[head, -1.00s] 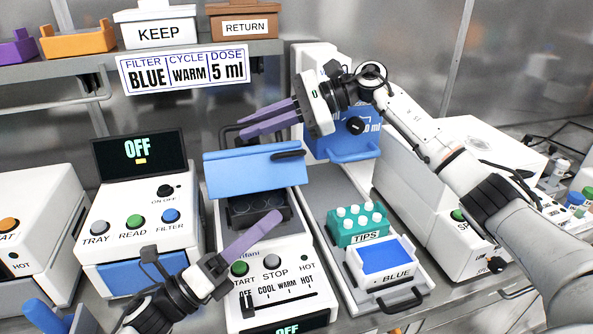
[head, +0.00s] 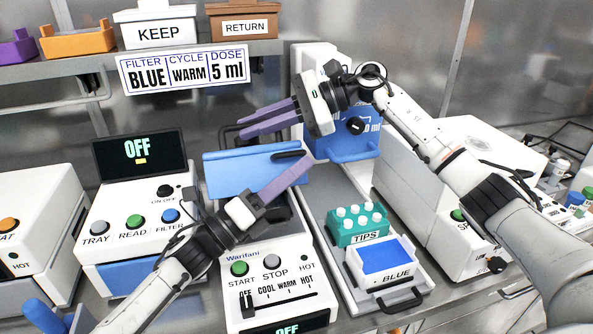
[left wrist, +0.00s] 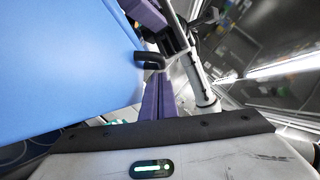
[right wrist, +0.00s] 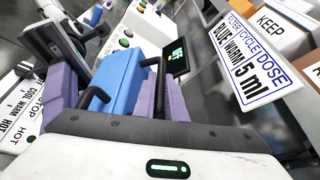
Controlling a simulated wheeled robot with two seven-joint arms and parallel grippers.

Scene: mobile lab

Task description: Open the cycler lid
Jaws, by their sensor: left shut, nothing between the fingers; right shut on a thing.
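The cycler (head: 312,284) is the white machine with START and STOP buttons. Its blue lid (head: 232,175) is raised and tilted, with dark wells partly visible beneath. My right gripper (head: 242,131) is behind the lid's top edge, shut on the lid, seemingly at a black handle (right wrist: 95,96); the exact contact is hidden. My left gripper (head: 306,162) is shut and empty, in front of the lid's right end, beside a black part there (left wrist: 150,60). The lid fills the left of the left wrist view (left wrist: 60,70).
Left of the cycler stands a white reader (head: 125,232) with an OFF screen. Right of it are a teal TIPS rack (head: 358,226) and a BLUE tray (head: 398,274). A blue-fronted dispenser (head: 350,148) stands behind. A shelf (head: 300,48) overhangs the back.

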